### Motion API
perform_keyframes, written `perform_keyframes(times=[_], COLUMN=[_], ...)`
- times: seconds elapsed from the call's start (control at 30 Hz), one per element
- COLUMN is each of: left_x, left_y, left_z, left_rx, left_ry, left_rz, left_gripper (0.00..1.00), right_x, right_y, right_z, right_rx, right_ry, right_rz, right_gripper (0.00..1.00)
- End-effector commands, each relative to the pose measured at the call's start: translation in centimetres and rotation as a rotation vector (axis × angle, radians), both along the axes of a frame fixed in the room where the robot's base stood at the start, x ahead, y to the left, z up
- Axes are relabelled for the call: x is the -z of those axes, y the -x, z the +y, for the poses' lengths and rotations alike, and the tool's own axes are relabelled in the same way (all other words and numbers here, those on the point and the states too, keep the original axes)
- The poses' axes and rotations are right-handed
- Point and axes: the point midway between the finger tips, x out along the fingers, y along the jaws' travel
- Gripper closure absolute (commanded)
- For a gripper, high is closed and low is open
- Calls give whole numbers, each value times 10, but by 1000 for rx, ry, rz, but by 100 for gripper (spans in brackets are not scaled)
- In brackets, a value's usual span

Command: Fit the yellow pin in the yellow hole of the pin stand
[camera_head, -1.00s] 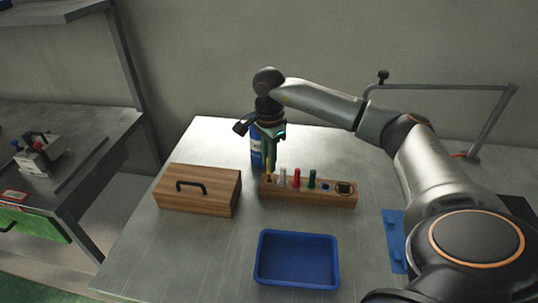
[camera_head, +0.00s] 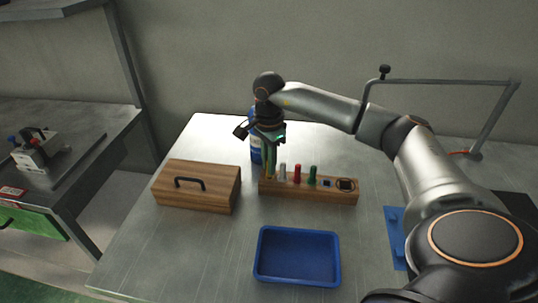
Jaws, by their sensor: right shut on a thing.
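The wooden pin stand (camera_head: 305,196) lies on the metal table. A white pin (camera_head: 283,173), a red pin (camera_head: 297,174) and a green pin (camera_head: 312,176) stand upright in it. My right gripper (camera_head: 270,163) points down over the left end of the stand, just left of the white pin. It is shut on the yellow pin, which is mostly hidden by the fingers. The yellow hole is hidden too, so I cannot tell whether the pin is in it. My left gripper is out of view.
A blue bottle (camera_head: 256,150) stands close behind my right gripper. A wooden box with a black handle (camera_head: 197,196) sits left of the stand. An empty blue tray (camera_head: 297,275) lies in front. The table between tray and stand is clear.

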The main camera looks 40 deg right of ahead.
Motion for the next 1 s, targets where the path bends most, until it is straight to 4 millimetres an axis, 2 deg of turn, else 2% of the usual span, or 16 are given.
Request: perform_keyframes(times=[0.27, 0.3, 0.57, 0.87, 1.0], left_x=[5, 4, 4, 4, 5], left_y=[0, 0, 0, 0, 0], left_z=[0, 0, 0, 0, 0], left_rx=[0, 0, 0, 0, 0], left_ry=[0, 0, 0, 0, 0], left_rz=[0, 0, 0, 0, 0], left_gripper=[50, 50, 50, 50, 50], right_x=[8, 7, 6, 4, -10], right_y=[0, 0, 0, 0, -1], right_z=[0, 0, 0, 0, 0], right_rx=[0, 0, 0, 0, 0], right_ry=[0, 0, 0, 0, 0], right_rz=[0, 0, 0, -1, -5], right_gripper=[100, 77, 48, 47, 47])
